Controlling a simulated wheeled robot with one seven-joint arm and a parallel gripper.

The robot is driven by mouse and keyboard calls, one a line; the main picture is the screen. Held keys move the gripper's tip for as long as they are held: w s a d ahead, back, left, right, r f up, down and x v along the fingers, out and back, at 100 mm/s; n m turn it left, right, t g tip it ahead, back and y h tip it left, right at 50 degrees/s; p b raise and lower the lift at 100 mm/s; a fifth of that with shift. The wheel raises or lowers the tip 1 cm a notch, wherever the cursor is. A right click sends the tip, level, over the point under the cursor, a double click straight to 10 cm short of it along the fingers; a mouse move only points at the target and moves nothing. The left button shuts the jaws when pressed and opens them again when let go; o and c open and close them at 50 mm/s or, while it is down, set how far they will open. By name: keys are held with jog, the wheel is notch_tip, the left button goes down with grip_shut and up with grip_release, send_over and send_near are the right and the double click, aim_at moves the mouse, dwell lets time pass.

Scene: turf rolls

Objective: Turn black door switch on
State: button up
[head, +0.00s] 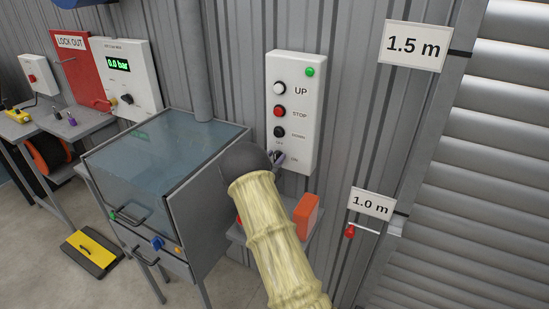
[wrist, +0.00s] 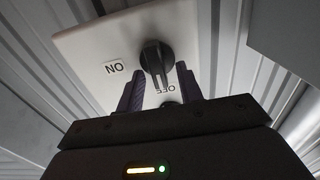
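The black door switch is a rotary knob with a raised grip (wrist: 156,58), low on a white control panel (head: 292,120). In the wrist view the panel appears upside down, with the ON label (wrist: 114,68) left of the knob and the OFF label (wrist: 166,89) below it. The knob's grip is roughly upright in that view, its end towards OFF. My gripper (wrist: 159,72) is open, its two purple fingers on either side of the grip, the right one closer. I cannot tell whether either touches. In the head view my gripper (head: 277,157) partly hides the switch.
Above the switch sit the black DOWN button (head: 279,132), red STOP button (head: 279,111) and white UP button (head: 279,88). A glass-topped cabinet (head: 165,150) stands left of my arm. An orange box (head: 307,214) is close on the right. A roller door (head: 490,160) is farther right.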

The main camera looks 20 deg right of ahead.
grip_shut()
jog(key=shift+d, duration=0.1)
